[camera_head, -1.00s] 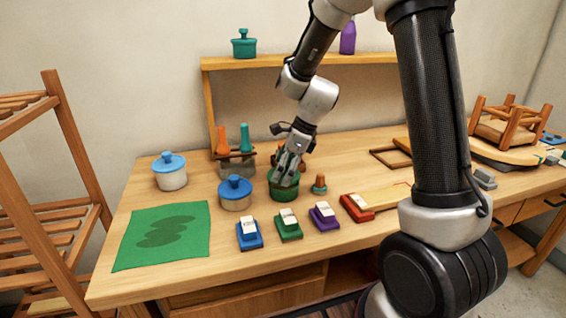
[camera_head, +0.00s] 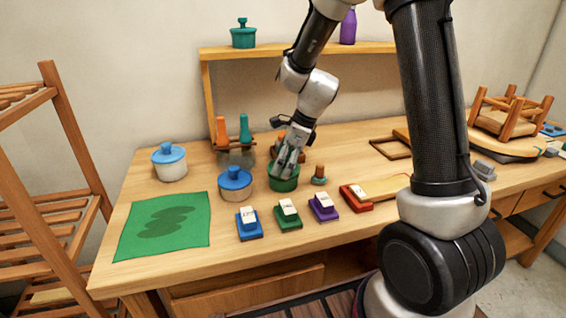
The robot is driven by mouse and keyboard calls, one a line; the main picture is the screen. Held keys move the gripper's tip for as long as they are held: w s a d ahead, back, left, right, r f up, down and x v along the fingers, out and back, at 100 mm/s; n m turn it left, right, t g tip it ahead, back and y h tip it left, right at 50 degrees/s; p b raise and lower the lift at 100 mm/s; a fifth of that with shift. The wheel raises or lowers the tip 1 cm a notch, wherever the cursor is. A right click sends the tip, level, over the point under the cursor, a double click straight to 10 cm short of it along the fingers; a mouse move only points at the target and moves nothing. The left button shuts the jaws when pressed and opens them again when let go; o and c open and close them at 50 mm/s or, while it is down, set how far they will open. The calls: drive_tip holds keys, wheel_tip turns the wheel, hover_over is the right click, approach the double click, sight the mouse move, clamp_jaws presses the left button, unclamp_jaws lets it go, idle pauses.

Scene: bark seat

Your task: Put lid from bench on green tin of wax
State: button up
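The green tin (camera_head: 283,184) stands on the bench, right of a tin with a blue lid. My gripper (camera_head: 287,168) points down at the top of the green tin, its fingers at or just above the rim. The fingers cover much of the tin's top, so I cannot tell whether a lid is between them or on the tin. A small grey-green piece with an orange-brown knob (camera_head: 319,175) stands on the bench just right of the tin; I cannot tell whether it is a lid.
Blue-lidded tins (camera_head: 235,187) (camera_head: 170,164) stand to the left. A rack with orange and teal handles (camera_head: 234,152) is behind. Several colored blocks (camera_head: 288,213) line the front. A green cloth (camera_head: 163,226) lies at left. A teal lidded pot (camera_head: 243,35) is on the shelf (camera_head: 240,51).

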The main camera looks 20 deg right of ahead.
drive_tip(key=shift+f, duration=0.5)
drive_tip(key=o, duration=0.7)
idle(0.3)
drive_tip(key=shift+r, duration=3.5)
